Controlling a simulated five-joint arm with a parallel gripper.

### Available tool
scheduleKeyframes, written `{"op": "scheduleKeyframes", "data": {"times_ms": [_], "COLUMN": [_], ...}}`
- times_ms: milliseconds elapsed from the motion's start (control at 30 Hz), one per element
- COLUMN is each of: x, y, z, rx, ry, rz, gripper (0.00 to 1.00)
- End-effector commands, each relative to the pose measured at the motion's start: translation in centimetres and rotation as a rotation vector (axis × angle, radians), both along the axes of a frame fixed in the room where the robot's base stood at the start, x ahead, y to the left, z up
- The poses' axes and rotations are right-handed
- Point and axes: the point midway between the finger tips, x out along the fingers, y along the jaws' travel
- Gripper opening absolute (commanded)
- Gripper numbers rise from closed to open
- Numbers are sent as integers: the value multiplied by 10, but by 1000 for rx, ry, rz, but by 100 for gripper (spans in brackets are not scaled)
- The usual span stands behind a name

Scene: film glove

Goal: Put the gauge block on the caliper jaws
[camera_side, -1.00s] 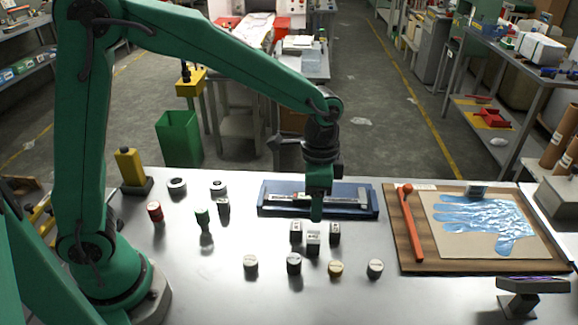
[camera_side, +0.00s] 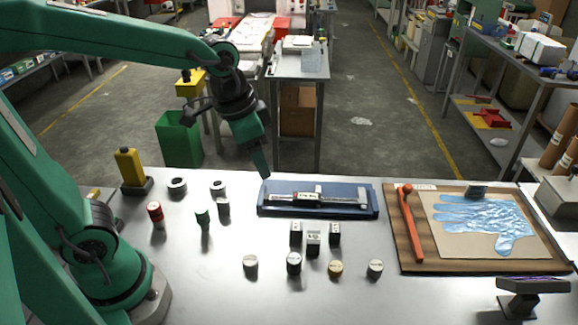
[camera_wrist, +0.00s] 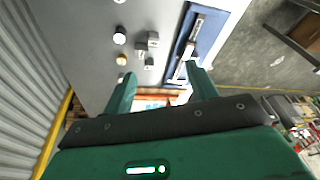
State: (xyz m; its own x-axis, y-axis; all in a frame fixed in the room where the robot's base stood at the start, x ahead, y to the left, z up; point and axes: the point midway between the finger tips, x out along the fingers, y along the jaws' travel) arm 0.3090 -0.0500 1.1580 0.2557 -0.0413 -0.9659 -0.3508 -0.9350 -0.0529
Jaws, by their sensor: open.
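The caliper (camera_side: 340,199) lies on a blue tray (camera_side: 330,211) at the back of the bench; it also shows in the wrist view (camera_wrist: 194,32). A small pale block (camera_side: 318,188) stands at the caliper's rear edge, near its middle. It may be the gauge block, but it is too small to be sure. Three small metal blocks stand in front of the tray: left (camera_side: 296,233), middle (camera_side: 313,243) and right (camera_side: 335,234). My gripper (camera_side: 265,174) is open and tilted, above the tray's back left corner. In the wrist view its fingers (camera_wrist: 160,72) are apart with nothing held between them.
Round pieces (camera_side: 293,263) stand in a front row. A red-capped piece (camera_side: 155,211), a green one (camera_side: 202,216), another block (camera_side: 223,206) and rings (camera_side: 177,186) are at left. A board with a blue glove (camera_side: 480,220) lies right. A yellow bottle (camera_side: 130,166) stands back left.

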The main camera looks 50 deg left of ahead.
Motion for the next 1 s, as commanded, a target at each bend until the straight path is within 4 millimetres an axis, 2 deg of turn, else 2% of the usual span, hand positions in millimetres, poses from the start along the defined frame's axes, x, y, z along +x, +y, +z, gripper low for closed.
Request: {"op": "scheduleKeyframes", "data": {"times_ms": [200, 500, 700, 800, 867, 1000], "x": [-34, -73, -84, -85, -85, -85], "y": [24, 45, 50, 50, 50, 50], "z": [16, 21, 21, 20, 20, 20], "rx": [-36, -80, -93, -94, -94, -94], "ry": [-92, -195, -221, -223, -223, -223], "rz": [141, 303, 347, 353, 353, 352], "gripper": [58, 58, 58, 58, 53, 53]}}
